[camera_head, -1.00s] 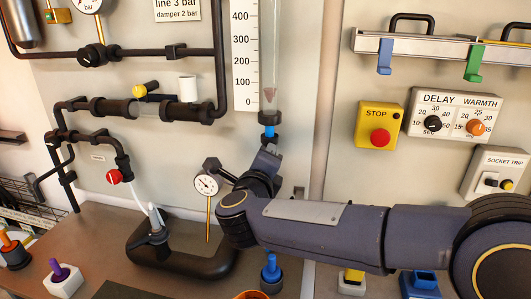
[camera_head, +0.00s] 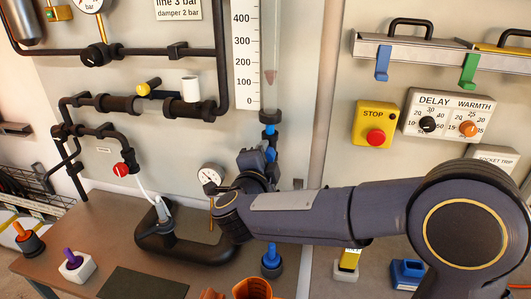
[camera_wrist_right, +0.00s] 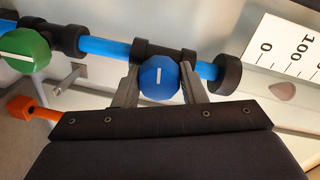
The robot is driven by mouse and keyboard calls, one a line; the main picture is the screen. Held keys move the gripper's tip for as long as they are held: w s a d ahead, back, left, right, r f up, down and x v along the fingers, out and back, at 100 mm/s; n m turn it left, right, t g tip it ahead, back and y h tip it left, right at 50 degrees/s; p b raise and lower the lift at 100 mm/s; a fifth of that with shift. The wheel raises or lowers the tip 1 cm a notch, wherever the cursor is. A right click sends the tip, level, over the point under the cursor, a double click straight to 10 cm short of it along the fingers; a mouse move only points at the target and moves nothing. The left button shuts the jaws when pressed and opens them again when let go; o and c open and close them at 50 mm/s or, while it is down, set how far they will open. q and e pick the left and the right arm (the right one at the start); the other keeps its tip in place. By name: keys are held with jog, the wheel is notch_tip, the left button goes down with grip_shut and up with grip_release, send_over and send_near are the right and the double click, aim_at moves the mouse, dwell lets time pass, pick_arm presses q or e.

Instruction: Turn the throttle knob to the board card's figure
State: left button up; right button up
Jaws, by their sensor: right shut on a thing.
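In the right wrist view my right gripper (camera_wrist_right: 160,85) is shut on a faceted blue knob (camera_wrist_right: 159,77) with a white line, which points nearly straight along the picture's vertical. The knob sits on a blue pipe between black fittings. In the head view the right gripper (camera_head: 262,160) is at the pipe below the glass tube, mostly hidden by its own wrist. The board card (camera_head: 178,9) reads "line 3 bar, damper 2 bar". A pinkish float (camera_head: 269,76) stands in the tube beside the scale (camera_head: 243,60), a little above the 100 mark. My left gripper is out of view.
A pressure gauge (camera_head: 210,175) stands left of the gripper. A green knob (camera_wrist_right: 24,51) is on the same blue pipe in the wrist view. The stop button (camera_head: 375,137) and delay panel (camera_head: 448,115) are on the right. Orange parts (camera_head: 250,289) and a blue-topped fitting (camera_head: 271,258) are below the arm.

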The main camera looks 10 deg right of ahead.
jog(key=shift+f, duration=0.3)
jog(key=o, duration=1)
jog(key=shift+r, duration=0.15)
jog(key=shift+c, duration=0.2)
jog(key=b+v, duration=0.1)
jog(key=v, duration=0.6)
jog(key=shift+s+a+b, duration=0.25)
jog(key=shift+s+b, duration=0.1)
jog(key=shift+s, duration=0.05)
